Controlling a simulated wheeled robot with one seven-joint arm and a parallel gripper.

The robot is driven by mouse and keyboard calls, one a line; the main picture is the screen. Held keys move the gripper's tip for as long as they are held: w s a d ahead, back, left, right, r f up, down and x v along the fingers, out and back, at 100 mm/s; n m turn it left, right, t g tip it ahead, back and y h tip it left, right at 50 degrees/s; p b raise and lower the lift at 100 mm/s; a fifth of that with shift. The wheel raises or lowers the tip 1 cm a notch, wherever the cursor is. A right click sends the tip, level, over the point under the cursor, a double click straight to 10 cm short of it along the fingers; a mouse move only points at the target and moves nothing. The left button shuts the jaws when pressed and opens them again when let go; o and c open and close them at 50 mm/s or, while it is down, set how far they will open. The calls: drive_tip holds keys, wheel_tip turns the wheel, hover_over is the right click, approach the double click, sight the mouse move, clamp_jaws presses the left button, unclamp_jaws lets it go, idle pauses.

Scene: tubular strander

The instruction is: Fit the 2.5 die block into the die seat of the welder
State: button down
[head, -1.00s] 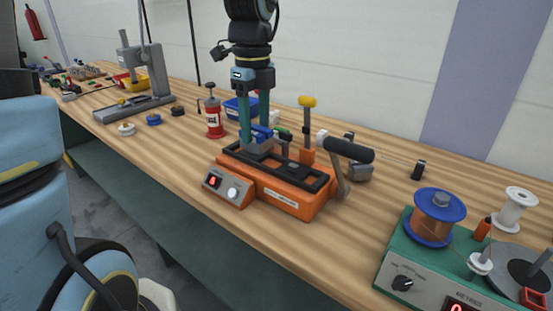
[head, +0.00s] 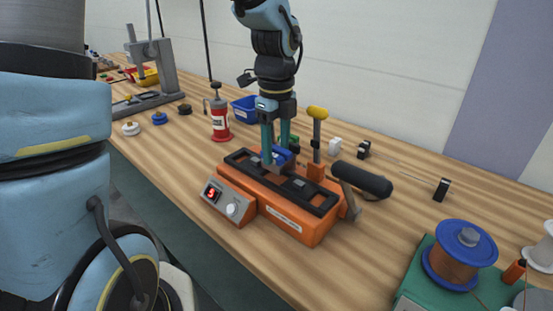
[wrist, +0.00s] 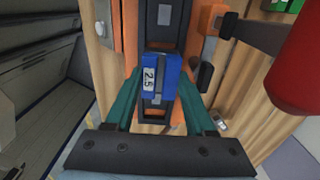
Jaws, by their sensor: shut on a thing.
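The 2.5 die block (wrist: 163,77) is blue, with a white "2.5" label on its side facing the wrist camera. My gripper (wrist: 160,82) is shut on it, one teal finger on each side. In the head view, my gripper (head: 280,150) points down and holds the blue block (head: 283,156) at the welder's black top frame. The welder (head: 290,220) is orange with a red-lit display. The die seat under the block is mostly hidden by the block and fingers. I cannot tell whether the block touches it.
A yellow-topped post (head: 317,125) and a black-gripped lever (head: 362,180) stand just right of my gripper. A green spool unit (head: 425,280) is at front right. Bare bench lies in front of the welder.

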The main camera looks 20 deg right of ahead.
sight(276, 161)
drive_tip(key=shift+f, duration=1.65)
drive_tip(key=shift+f, duration=0.2)
drive_tip(key=shift+c, duration=1.2)
unclamp_jaws()
wheel_tip(276, 161, up, 12)
drive_tip(key=shift+r+b, duration=0.2)
drive_tip(key=shift+b, duration=0.15)
drive_tip(key=a+f+n, duration=0.5)
drive_tip(key=a+n, duration=0.7)
drive_tip(key=n, duration=0.2)
drive_tip(key=w+a+f+n+t, duration=0.1)
drive_tip(key=a+f+n, duration=0.5)
drive_tip(key=a+n, duration=0.7)
drive_tip(key=shift+a+n+t, duration=0.25)
drive_tip(key=shift+n+t, duration=0.05)
drive_tip(key=shift+n, duration=0.8)
